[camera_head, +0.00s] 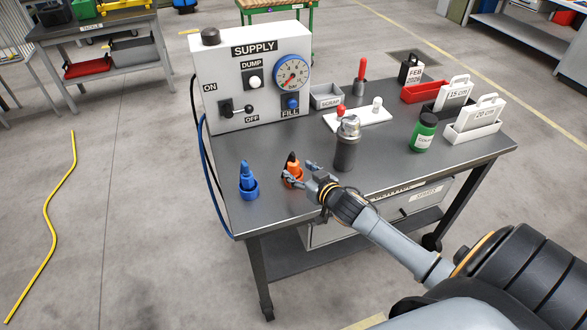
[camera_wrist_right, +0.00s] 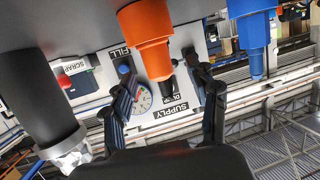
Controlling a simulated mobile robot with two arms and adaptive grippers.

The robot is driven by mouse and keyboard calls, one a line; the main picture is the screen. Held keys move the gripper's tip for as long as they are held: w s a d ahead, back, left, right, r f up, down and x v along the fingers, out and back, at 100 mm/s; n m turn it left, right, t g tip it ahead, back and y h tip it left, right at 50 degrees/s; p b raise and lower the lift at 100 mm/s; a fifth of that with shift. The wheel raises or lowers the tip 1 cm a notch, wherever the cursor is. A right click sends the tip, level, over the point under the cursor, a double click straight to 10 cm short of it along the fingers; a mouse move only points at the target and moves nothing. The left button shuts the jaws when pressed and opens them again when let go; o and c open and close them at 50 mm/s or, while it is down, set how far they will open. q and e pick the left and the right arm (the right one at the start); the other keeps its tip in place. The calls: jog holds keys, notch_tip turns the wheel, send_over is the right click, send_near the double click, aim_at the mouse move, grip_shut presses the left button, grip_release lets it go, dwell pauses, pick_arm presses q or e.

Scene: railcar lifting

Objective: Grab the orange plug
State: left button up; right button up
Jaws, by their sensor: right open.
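The orange plug (camera_head: 292,168) stands upright with a dark tip near the front edge of the grey table. In the right wrist view the orange plug (camera_wrist_right: 148,40) shows upside down, with its dark tip between my fingers. My right gripper (camera_head: 299,177) is open at the plug, coming from the right; in the right wrist view my right gripper (camera_wrist_right: 165,82) has one finger on each side of the tip. A gap shows on both sides there; I cannot tell whether either finger touches. My left gripper is not in view.
A blue plug (camera_head: 248,177) stands left of the orange one. A dark cylinder with a metal top (camera_head: 346,150) stands close to the right. The white supply box (camera_head: 225,65) is behind. A green bottle (camera_head: 424,132) stands farther right.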

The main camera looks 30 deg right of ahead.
aim_at(296, 168)
jog(key=p+x, duration=0.1)
jog(key=x, duration=0.3)
jog(key=shift+w+d+f, duration=0.1)
jog(key=shift+w, duration=0.15)
grip_shut()
